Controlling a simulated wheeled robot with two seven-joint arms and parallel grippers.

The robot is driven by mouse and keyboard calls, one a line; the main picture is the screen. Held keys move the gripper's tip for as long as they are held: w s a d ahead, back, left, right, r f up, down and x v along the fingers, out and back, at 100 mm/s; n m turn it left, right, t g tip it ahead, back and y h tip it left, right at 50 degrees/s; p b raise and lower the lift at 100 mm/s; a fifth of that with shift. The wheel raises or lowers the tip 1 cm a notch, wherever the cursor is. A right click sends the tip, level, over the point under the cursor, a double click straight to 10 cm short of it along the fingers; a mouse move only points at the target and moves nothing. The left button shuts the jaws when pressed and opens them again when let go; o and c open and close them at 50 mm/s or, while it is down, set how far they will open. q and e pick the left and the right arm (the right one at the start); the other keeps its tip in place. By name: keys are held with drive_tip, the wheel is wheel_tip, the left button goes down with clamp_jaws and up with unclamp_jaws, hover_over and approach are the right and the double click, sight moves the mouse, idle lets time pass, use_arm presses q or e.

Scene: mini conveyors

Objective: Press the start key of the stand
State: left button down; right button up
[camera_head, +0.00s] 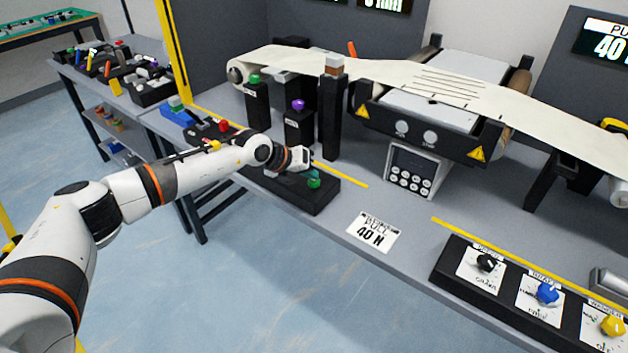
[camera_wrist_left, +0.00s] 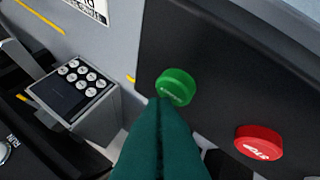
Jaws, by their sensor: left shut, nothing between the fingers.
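The green key (camera_wrist_left: 176,84) stands on a black panel (camera_wrist_left: 225,50) in the left wrist view; its lettering is too small to read. A red key marked STOP (camera_wrist_left: 258,142) sits on the same panel to its lower right. In the head view the green key (camera_head: 314,183) shows at the right end of a long black box (camera_head: 300,197) on the bench. My left gripper (camera_head: 316,174) is shut and empty just behind it. In the left wrist view its teal fingertips (camera_wrist_left: 166,102) overlap the key's lower edge; I cannot tell if they touch. My right gripper is not in view.
A grey keypad box (camera_head: 411,170) stands to the right, below the belt machine (camera_head: 430,110). A panel with black, blue and yellow knobs (camera_head: 546,293) is at the lower right. Black posts (camera_head: 331,115) stand behind the gripper.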

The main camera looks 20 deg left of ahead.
sight(309, 182)
use_arm(q)
drive_tip(key=shift+f, duration=0.5)
drive_tip(key=shift+r, duration=0.1)
idle(0.5)
drive_tip(key=shift+r+p, duration=0.55)
drive_tip(key=shift+r, duration=0.25)
wheel_tip(309, 182, up, 5)
drive_tip(key=p, duration=0.4)
drive_tip(key=shift+r, duration=0.1)
idle(0.4)
